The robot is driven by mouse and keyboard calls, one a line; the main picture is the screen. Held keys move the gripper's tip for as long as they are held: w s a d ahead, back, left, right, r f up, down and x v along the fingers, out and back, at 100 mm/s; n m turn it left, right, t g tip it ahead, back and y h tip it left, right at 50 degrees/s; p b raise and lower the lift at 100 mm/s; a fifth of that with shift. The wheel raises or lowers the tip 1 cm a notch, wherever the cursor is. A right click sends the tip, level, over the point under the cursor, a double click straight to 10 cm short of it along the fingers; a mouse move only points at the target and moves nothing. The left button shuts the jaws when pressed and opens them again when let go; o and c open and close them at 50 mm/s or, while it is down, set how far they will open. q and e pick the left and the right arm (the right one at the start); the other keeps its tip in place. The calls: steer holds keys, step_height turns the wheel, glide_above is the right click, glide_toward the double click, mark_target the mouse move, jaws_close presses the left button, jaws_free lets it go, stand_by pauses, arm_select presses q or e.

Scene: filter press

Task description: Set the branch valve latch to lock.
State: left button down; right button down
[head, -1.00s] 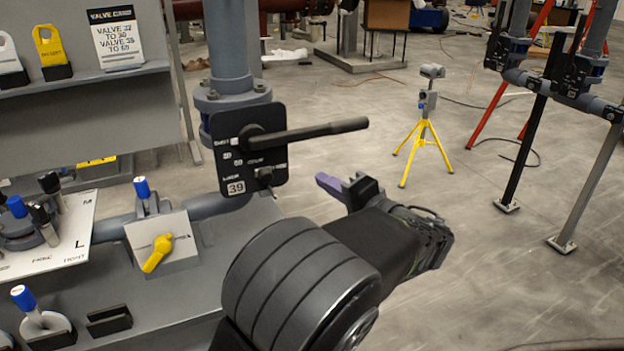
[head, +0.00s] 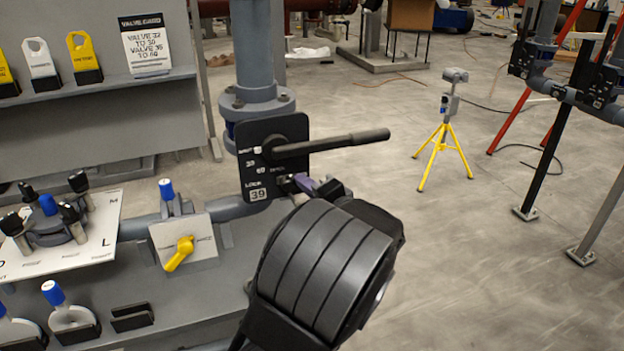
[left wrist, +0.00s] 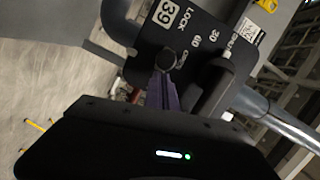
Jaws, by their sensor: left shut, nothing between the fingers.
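The black valve plate (head: 250,165) has a scale, the word LOCK and the number 39. A long black lever (head: 335,143) points right from its upper part. In the left wrist view, a round black latch knob (left wrist: 166,60) sits on the plate (left wrist: 182,38) near the LOCK label. My left gripper (head: 308,184) is at the plate's lower right, below the lever. Its purple fingers (left wrist: 163,90) are shut and empty, with their tips at the knob; I cannot tell whether they touch it. In the head view the gripper largely hides the knob. My right gripper is out of view.
A small valve with a yellow handle (head: 180,252) and a white panel with knobs (head: 75,255) stand at the left. Tags and a valve card (head: 145,42) are on the shelf behind. A yellow tripod (head: 443,145) stands on open floor at the right.

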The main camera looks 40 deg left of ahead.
arm_select(q)
steer(key=shift+s+a, duration=0.5)
steer(key=shift+s, duration=0.25)
steer(key=shift+s+a, duration=0.5)
steer(key=shift+s, duration=0.2)
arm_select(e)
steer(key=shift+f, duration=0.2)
arm_select(q)
steer(key=shift+w+d+r, duration=0.2)
steer(key=shift+w+d, duration=0.15)
steer(key=shift+w, duration=0.15)
steer(key=shift+w+d+r+b, duration=0.2)
steer(key=shift+w+d, duration=0.2)
steer(key=shift+w, duration=0.15)
steer(key=shift+w+d+r+b, duration=0.1)
steer(key=shift+w+d+r, duration=0.05)
steer(key=shift+w+d, duration=0.35)
steer(key=b, duration=0.2)
glide_toward(288, 185)
steer(key=w+d, duration=0.1)
steer(key=w+d+r, duration=0.1)
steer(key=w+d, duration=0.1)
steer(key=shift+d+r, duration=0.1)
steer(key=shift+d, duration=0.1)
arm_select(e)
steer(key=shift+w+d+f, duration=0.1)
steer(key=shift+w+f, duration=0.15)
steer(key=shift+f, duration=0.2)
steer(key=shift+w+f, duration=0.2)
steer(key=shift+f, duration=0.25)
